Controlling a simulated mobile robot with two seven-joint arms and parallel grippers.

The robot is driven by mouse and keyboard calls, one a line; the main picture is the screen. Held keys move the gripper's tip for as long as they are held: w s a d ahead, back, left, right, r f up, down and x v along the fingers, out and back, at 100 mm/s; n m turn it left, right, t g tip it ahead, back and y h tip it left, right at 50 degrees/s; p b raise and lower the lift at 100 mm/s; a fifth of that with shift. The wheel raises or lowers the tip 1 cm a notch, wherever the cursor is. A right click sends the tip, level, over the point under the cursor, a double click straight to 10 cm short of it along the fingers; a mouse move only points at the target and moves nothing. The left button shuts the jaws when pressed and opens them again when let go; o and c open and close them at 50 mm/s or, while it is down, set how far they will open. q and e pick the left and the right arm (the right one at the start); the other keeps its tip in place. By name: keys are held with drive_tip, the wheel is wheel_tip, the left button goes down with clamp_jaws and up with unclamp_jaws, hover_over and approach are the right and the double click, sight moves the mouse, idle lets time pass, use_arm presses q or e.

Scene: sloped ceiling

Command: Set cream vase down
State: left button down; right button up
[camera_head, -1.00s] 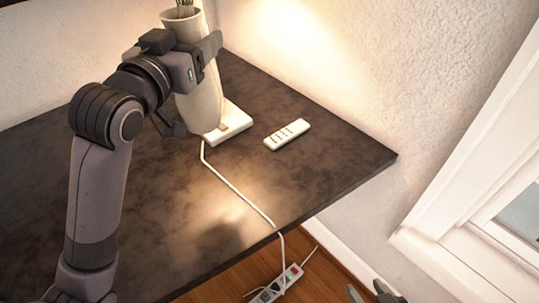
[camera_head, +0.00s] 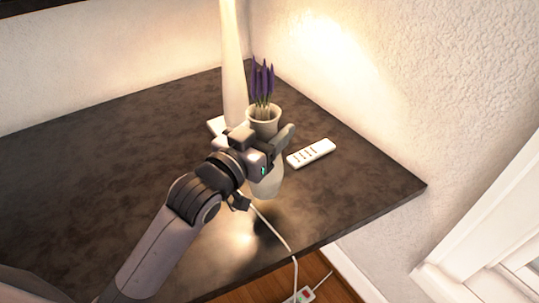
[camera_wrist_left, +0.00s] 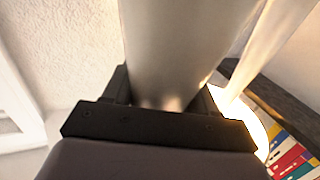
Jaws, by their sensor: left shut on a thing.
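The cream vase (camera_head: 268,187) holds purple flowers (camera_head: 262,82) and stands about upright in my left gripper (camera_head: 263,170). The fingers are shut around the vase's middle. Its foot is over the dark table top (camera_head: 110,150), with a dark shadow just in front of it; I cannot tell whether it touches. The left wrist view shows the vase body (camera_wrist_left: 175,45) filling the space between the fingers (camera_wrist_left: 165,95). My right gripper is out of view.
A tall pale lamp (camera_head: 233,65) with a white base stands behind the vase. A white remote (camera_head: 311,153) lies to the right. A white cord (camera_head: 281,237) runs over the front edge to a power strip (camera_head: 300,296). The table's left part is clear.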

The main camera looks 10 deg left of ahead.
use_arm(q)
drive_tip(key=shift+f+b, duration=0.3)
drive_tip(key=shift+f, duration=2.55)
drive_tip(key=shift+f, duration=0.2)
drive_tip(key=shift+c, duration=1.6)
unclamp_jaws()
drive_tip(key=shift+r, duration=0.1)
drive_tip(key=v, duration=1.2)
drive_tip(key=shift+b, duration=0.45)
drive_tip(key=shift+s, duration=0.1)
